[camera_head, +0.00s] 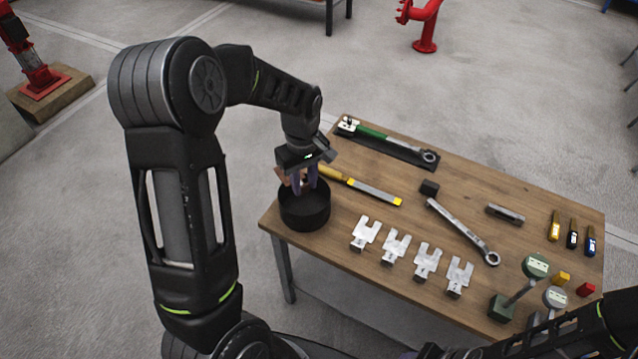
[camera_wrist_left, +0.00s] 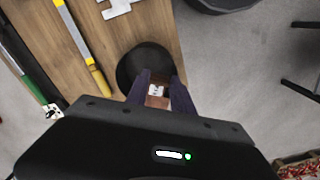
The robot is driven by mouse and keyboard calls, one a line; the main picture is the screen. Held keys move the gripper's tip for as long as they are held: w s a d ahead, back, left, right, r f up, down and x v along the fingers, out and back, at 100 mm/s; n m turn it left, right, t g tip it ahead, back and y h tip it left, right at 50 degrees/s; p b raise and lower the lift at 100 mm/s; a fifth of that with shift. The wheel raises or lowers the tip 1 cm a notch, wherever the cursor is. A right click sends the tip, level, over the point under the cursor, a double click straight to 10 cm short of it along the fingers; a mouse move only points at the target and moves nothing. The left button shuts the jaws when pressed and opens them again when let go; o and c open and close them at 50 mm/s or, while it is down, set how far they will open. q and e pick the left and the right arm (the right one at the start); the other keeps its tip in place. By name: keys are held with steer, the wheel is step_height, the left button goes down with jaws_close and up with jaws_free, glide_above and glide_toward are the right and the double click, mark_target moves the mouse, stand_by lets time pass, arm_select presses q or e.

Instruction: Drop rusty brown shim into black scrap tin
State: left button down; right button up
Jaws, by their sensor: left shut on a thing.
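My left gripper (camera_head: 311,181) is above the black scrap tin (camera_head: 305,212), which stands at the left corner of the wooden table. The gripper is shut on the rusty brown shim (camera_head: 287,179), whose brown edge shows beside the fingers. In the left wrist view the shim (camera_wrist_left: 157,96) sits between the two dark fingertips (camera_wrist_left: 160,92), with a small pale label on it. The tin (camera_wrist_left: 134,59) lies behind it there, its round dark mouth partly hidden by the fingers. My right gripper cannot be made out; a dark arm shows at the lower right of the head view.
On the table (camera_head: 340,262) several silver forked shims (camera_head: 396,247) lie in a row right of the tin. A yellow-handled file (camera_head: 372,191), a torque wrench (camera_head: 385,139) on a dark mat and a long spanner (camera_head: 462,228) lie behind. Gauges and coloured markers fill the right side.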

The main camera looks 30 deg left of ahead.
mark_target(306, 192)
arm_select(q)
steer(key=shift+w+r, duration=0.1)
steer(key=shift+w, duration=0.15)
steer(key=shift+s, duration=0.1)
steer(key=shift+f+b, duration=2.25)
steer(key=shift+f, duration=0.75)
steer(key=c, duration=1)
jaws_free()
steer(key=shift+r, duration=0.1)
